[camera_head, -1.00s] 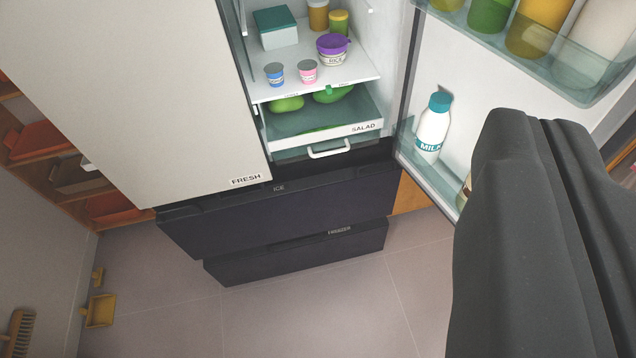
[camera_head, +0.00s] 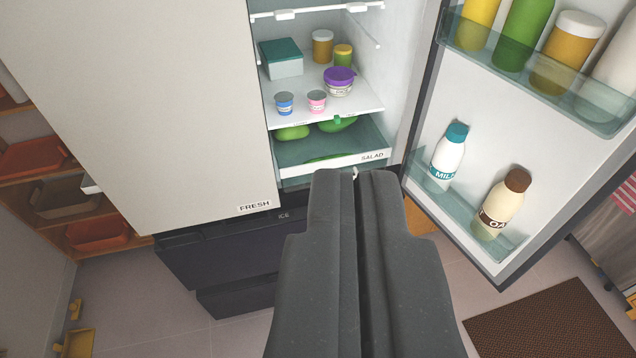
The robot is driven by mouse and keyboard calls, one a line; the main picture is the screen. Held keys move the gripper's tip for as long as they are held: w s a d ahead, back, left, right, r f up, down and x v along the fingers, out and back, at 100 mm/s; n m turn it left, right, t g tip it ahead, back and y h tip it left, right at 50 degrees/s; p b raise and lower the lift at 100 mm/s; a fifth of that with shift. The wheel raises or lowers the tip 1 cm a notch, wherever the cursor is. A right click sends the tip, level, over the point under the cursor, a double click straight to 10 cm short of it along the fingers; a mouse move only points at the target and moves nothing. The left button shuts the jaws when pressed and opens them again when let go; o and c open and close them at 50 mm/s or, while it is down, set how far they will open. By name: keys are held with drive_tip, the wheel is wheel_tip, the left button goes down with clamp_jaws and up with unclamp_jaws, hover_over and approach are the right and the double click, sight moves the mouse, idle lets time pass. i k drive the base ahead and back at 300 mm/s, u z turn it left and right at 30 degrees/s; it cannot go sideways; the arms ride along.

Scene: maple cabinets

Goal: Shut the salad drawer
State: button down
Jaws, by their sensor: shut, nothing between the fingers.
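The salad drawer (camera_head: 345,162) is a clear, tinted bin with a white front strip marked SALAD, low in the open fridge compartment. Green produce (camera_head: 293,132) lies in it. Its front appears to stand slightly forward of the shelf above; how far cannot be told. My gripper (camera_head: 355,178) is shut and empty, its tips just in front of the drawer's lower front in the picture. It hides the drawer handle, and whether it touches the drawer cannot be told.
The left fridge door (camera_head: 150,110) marked FRESH is shut. The right door (camera_head: 480,140) is open, with a milk bottle (camera_head: 448,152) and an oat bottle (camera_head: 501,204) in its bin. The dark ICE drawer (camera_head: 220,245) lies below. A brown mat (camera_head: 548,325) lies at right.

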sight(289, 133)
drive_tip(key=u, duration=0.05)
drive_tip(key=i, duration=1)
drive_tip(key=z, duration=0.05)
